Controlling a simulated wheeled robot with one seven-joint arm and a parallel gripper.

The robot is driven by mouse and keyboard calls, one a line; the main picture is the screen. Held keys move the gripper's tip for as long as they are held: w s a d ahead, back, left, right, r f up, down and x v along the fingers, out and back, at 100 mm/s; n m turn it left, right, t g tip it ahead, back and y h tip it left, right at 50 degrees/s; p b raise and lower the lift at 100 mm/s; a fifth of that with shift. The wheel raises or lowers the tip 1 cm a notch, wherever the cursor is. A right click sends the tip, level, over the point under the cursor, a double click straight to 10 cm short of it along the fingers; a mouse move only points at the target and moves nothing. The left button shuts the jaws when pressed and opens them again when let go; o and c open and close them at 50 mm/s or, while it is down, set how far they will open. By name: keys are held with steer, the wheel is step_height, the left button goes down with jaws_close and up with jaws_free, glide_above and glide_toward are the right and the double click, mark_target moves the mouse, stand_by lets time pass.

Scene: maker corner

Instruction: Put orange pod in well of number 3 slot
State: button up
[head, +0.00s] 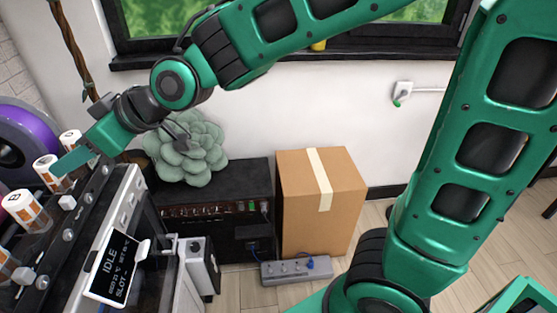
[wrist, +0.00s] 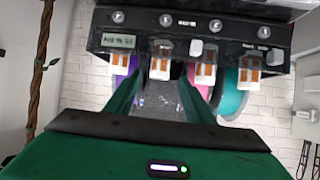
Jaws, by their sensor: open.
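Several white pods with orange bands stand in a row along the top of the black machine. In the head view one pod (head: 46,171) is close to my gripper (head: 72,162), with another pod (head: 27,209) nearer the camera and one (head: 72,141) farther back. In the wrist view my gripper (wrist: 160,82) is open and empty, its green fingers on either side of a pod (wrist: 160,63), apart from it as far as I can tell. Other pods (wrist: 206,66) sit beside it. Slot numbers are not readable, and the wells are hidden.
The machine's screen (head: 113,262) reads IDLE and SLOT with a dash. A purple spool (head: 32,143) stands behind the pods; a teal spool (wrist: 232,96) shows in the wrist view. A succulent (head: 187,150) and cardboard box (head: 318,205) are to the right.

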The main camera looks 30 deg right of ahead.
steer(key=d+f+m+h, duration=0.3)
steer(key=d, duration=0.8)
steer(key=d+f+m+h, duration=0.2)
steer(key=d+f+m, duration=0.1)
steer(key=d, duration=0.7)
steer(key=d+f+m+h, duration=0.2)
steer(key=d+f+h, duration=0.1)
steer(key=d, duration=0.8)
steer(key=s+d+f+m+g, duration=0.1)
steer(key=s+d+m+g, duration=0.1)
steer(key=s+d, duration=0.4)
steer(key=s+d+f+m+g+h, duration=0.1)
steer(key=s+d+f+m+g, duration=0.1)
steer(key=s+d+m, duration=0.3)
steer(key=s+d+f+m+g+h, duration=0.1)
steer(key=s+d+m+g, duration=0.1)
steer(key=s+d, duration=0.5)
steer(key=s+m, duration=0.1)
steer(key=s, duration=0.4)
steer(key=shift+d+f, duration=0.15)
